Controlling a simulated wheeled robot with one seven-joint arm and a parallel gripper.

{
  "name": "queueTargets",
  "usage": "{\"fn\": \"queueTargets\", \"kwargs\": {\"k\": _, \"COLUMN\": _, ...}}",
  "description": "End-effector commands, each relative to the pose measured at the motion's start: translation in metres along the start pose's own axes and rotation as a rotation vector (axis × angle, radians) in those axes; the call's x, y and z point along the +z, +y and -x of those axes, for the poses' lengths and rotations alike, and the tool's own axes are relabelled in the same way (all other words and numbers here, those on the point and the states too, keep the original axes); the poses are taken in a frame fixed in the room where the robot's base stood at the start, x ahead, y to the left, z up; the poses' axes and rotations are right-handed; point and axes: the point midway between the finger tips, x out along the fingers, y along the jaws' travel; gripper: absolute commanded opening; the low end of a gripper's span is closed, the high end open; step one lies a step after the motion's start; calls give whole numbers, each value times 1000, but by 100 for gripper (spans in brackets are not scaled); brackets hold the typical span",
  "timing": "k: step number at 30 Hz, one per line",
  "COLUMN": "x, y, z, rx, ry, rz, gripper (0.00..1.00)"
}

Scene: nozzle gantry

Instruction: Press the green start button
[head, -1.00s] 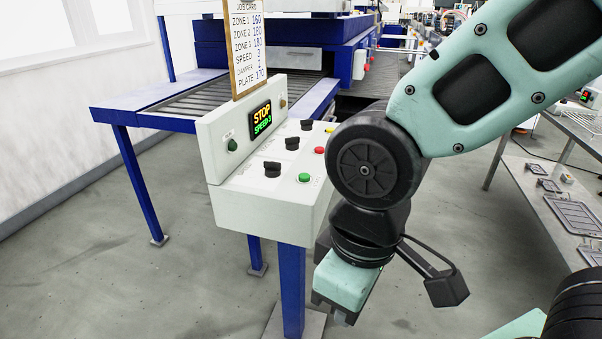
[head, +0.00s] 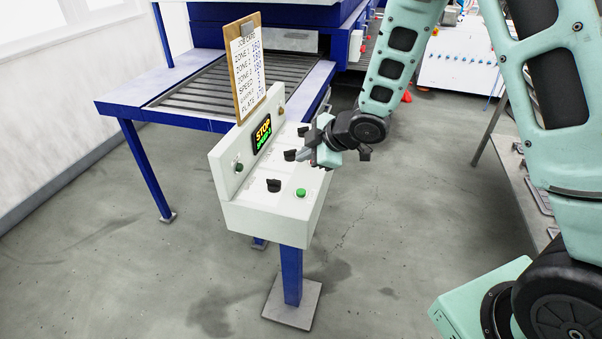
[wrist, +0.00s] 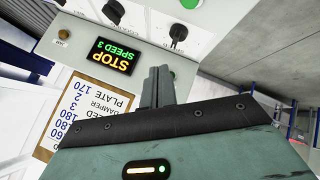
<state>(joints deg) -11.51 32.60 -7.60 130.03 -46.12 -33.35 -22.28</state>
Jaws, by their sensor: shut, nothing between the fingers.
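The green start button (head: 300,192) sits on the near right of the sloped top of the white control box (head: 265,211). Its edge also shows at the top of the wrist view (wrist: 190,3). My gripper (head: 301,156) is over the far part of the box, beyond the green button and beside a black knob (head: 289,155). Its fingers (wrist: 157,86) are together and empty, apart from the green button. The gripper covers the red and yellow controls in the head view.
The display (head: 262,134) reads STOP, SPEED 3. Another black knob (head: 274,185) is left of the green button. A green control (head: 238,167) is on the upright panel. A clipboard job card (head: 246,68) stands behind. Space right of the box is clear floor.

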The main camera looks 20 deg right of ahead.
Motion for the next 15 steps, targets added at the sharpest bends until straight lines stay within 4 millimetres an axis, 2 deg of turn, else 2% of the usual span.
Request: {"fn": "queueTargets", "kwargs": {"k": 15, "x": 3, "y": 2, "z": -2, "rx": 1, "ry": 21, "rz": 24, "gripper": 0}}
